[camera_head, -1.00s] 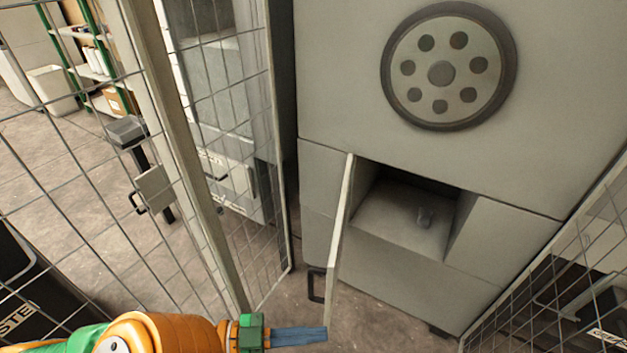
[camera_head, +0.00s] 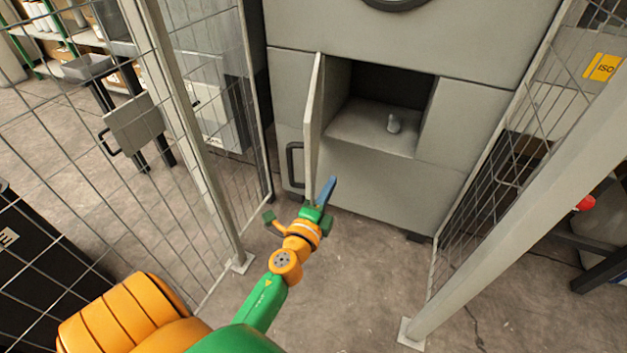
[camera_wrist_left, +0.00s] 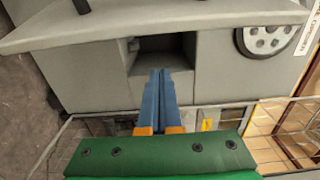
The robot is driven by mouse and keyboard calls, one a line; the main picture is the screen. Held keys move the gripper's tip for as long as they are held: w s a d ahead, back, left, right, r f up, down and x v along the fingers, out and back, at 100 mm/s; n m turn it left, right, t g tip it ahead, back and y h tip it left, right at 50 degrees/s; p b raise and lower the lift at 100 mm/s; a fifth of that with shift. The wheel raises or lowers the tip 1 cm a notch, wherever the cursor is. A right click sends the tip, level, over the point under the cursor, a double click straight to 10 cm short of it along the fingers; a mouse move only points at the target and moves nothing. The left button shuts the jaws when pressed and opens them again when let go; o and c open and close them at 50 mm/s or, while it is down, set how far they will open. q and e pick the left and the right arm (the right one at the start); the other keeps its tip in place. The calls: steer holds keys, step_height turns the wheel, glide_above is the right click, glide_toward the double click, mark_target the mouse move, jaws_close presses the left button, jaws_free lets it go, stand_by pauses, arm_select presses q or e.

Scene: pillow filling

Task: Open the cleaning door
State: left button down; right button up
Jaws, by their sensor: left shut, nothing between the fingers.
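The cleaning door (camera_head: 315,125) is a grey panel on the front of the large grey machine. It stands swung open on the left side of a square opening (camera_head: 385,95), with a black handle (camera_head: 292,165) on its outer face. My left gripper (camera_head: 331,183) is shut and empty, with blue fingers, just right of the door's lower edge. In the left wrist view the shut fingers (camera_wrist_left: 158,90) point at the opening (camera_wrist_left: 162,58), and the door (camera_wrist_left: 170,22) spans the top. My right gripper is not in view.
Wire mesh fencing (camera_head: 200,100) stands on the left, with more mesh on the right (camera_head: 490,170) and a fence post (camera_head: 520,210). A black bin (camera_head: 30,270) is at the lower left. Bare floor lies before the machine.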

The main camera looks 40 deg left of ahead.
arm_select(q)
steer(key=a, duration=0.2)
steer(key=s+a, duration=0.1)
steer(key=shift+s+a+f, duration=0.1)
steer(key=shift+a, duration=0.25)
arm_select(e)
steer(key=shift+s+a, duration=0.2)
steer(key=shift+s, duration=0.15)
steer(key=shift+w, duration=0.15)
